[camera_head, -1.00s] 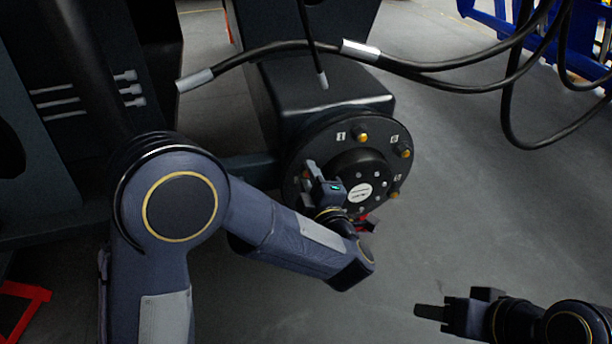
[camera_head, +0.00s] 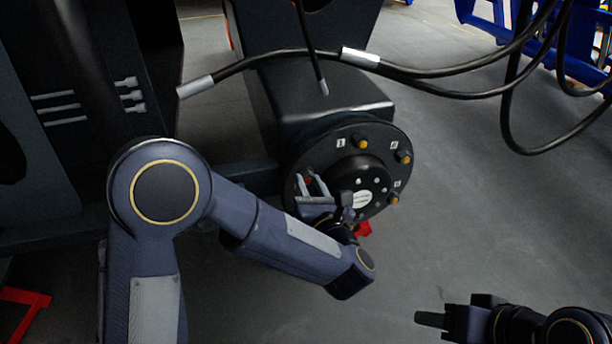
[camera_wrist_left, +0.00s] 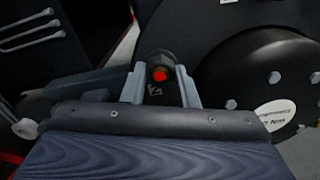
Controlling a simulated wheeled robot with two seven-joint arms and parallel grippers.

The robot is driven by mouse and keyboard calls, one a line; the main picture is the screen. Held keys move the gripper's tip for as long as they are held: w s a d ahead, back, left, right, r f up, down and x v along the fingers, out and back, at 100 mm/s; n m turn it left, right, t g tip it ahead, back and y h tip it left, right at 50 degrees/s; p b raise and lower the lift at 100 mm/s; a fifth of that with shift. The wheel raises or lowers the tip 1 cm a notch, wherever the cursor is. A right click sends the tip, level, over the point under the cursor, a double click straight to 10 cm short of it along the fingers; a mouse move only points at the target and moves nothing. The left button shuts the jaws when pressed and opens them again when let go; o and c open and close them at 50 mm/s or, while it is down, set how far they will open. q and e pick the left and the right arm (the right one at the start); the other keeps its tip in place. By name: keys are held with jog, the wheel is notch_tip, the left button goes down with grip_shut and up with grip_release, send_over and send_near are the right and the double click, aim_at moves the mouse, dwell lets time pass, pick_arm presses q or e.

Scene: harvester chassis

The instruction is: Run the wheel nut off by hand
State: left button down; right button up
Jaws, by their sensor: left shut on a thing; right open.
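The round dark wheel hub (camera_head: 345,142) faces me in the middle of the head view, with several orange-tipped nuts around its rim. My left gripper (camera_head: 309,184) is at the hub's left side, its two fingers pointing at the hub face. In the left wrist view, a dark nut with a red end (camera_wrist_left: 160,74) sits between the fingers of my left gripper (camera_wrist_left: 160,82). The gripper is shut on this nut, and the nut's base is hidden. My right gripper (camera_head: 455,311) is open and empty at the lower right, away from the hub.
Black hoses (camera_head: 440,73) with silver ends hang above the hub. Dark chassis panels (camera_head: 60,120) stand at left. A red piece (camera_head: 363,229) shows below the hub, and a blue frame (camera_head: 480,20) stands at the back right. The grey floor at right is clear.

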pick_arm(q)
jog(key=c, duration=1.1)
grip_release()
jog(key=shift+s, duration=0.15)
jog(key=shift+c, duration=0.9)
jog(key=shift+v, duration=1.05)
